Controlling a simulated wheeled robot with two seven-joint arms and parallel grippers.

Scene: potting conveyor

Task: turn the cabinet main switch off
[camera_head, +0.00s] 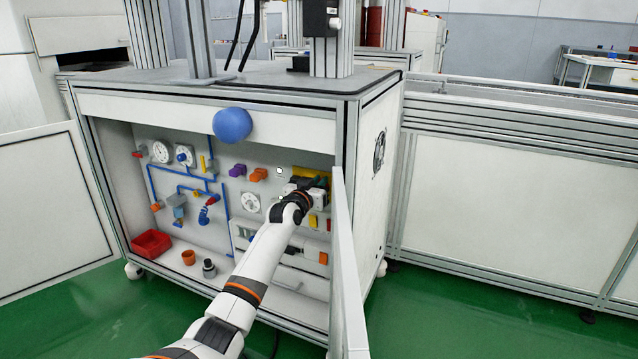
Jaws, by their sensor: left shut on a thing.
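The cabinet (118,105) stands open, with its inner back panel of gauges, pipes and switches in view. The main switch shows as a yellow plate (326,174) at the upper right of that panel. My left arm reaches in from the bottom of the picture. My left gripper (312,184) is at the switch, in front of the plate, and is shut on its handle. The gripper hides most of the handle, so its angle cannot be told. My right gripper is not in view.
An open door (348,270) stands close to the right of my left arm; another (50,210) is swung out left. A blue ball (232,125) shows at the cabinet's top front edge. A red bin (151,244) and small pots (188,257) sit on the cabinet floor.

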